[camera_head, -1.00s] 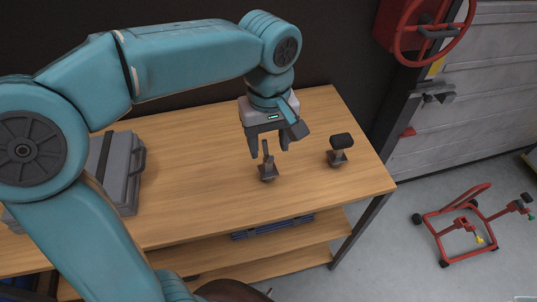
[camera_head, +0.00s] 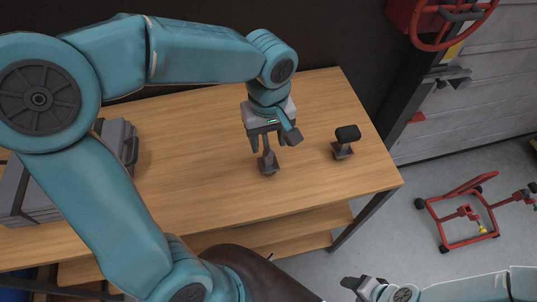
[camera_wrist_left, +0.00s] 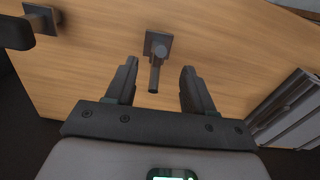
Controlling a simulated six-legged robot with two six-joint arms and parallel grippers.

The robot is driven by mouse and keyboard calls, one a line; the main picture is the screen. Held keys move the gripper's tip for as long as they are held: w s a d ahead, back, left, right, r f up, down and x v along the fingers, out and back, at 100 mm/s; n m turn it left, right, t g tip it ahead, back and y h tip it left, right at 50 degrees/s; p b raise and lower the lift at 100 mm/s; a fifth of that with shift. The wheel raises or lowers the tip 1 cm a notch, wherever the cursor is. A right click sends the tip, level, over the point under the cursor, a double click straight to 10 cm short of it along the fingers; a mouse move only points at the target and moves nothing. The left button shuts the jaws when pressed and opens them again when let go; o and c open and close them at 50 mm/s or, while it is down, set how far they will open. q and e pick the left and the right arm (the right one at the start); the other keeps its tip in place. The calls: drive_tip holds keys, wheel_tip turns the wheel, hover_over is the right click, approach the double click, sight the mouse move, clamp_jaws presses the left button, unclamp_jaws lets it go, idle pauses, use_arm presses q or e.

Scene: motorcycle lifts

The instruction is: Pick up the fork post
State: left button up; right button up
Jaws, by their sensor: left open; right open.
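The likely fork post (camera_head: 268,162), a slim upright pin on a small square dark base, stands on the wooden workbench (camera_head: 200,185). My left gripper (camera_head: 268,147) is open above it, fingers pointing down. In the left wrist view, the post (camera_wrist_left: 154,75) stands between the two open fingers of my left gripper (camera_wrist_left: 158,68), with a gap on each side; its square base lies beyond the fingertips. It is not gripped. My right gripper (camera_head: 357,286) is open and empty at the bottom edge, apart from the bench.
A second post with a black padded top (camera_head: 346,138) stands to the right on the bench. A grey case (camera_head: 50,185) lies at the left. A red wheeled stand (camera_head: 462,215) is on the floor at right. The bench between case and post is clear.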

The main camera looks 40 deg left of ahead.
sight(268, 156)
use_arm(q)
drive_tip(key=shift+d+f, duration=0.15)
drive_tip(key=shift+f, duration=0.55)
drive_tip(key=shift+s+f, duration=0.25)
drive_tip(key=shift+f, duration=0.2)
drive_tip(key=f, duration=0.2)
drive_tip(key=w+f+p, duration=0.1)
drive_tip(key=f, duration=0.1)
drive_tip(key=shift+a, duration=0.2)
drive_tip(key=shift+f, duration=0.5)
drive_tip(key=shift+s, duration=0.2)
drive_tip(key=shift+w, duration=0.15)
clamp_jaws()
